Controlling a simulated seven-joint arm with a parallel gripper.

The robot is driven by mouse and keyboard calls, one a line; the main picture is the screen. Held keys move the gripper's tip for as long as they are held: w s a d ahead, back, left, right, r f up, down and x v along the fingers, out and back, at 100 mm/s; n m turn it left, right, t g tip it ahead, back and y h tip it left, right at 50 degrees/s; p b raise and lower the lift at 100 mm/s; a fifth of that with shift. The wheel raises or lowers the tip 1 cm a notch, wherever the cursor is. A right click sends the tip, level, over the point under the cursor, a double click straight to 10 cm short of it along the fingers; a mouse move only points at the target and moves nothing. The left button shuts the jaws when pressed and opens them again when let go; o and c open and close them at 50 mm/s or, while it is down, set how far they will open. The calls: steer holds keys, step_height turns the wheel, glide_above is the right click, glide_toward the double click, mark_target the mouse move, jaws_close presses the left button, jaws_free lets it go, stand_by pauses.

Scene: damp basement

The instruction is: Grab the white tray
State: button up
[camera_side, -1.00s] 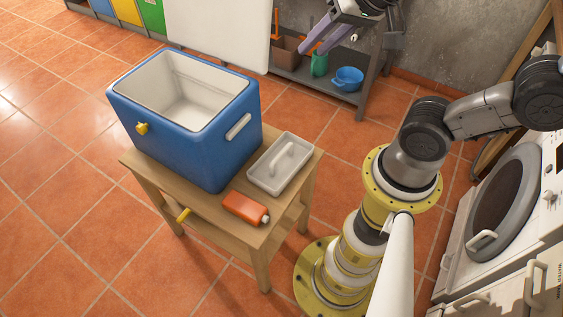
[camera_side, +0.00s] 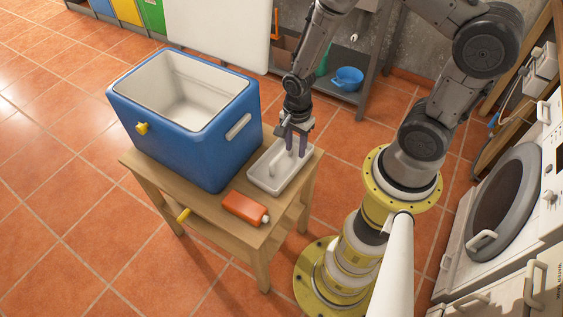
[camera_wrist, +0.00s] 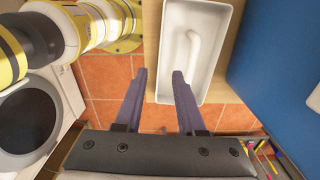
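The white tray (camera_side: 264,177) lies on the small wooden table, to the right of the blue cooler. It has a raised handle bar along its middle. My gripper (camera_side: 295,150) is above the far end of the tray, fingers pointing down. In the wrist view the two fingers of my gripper (camera_wrist: 164,74) are apart with nothing between them. There the white tray (camera_wrist: 209,60) and its handle (camera_wrist: 192,47) lie ahead and to the right, with the right finger overlapping the tray's near left corner. Whether a finger touches the tray I cannot tell.
The open blue cooler (camera_side: 190,138) stands close beside the tray. An orange bottle (camera_side: 245,207) lies at the front of the wooden table (camera_side: 239,236). A washing machine (camera_side: 510,190) is at the right. A shelf with a blue bowl (camera_side: 347,78) stands behind.

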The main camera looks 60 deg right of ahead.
mark_target(294, 171)
step_height(294, 171, down, 11)
steer(key=shift+a+f, duration=0.1)
steer(key=shift+f, duration=0.1)
stand_by(0.4)
jaws_close()
stand_by(1.3)
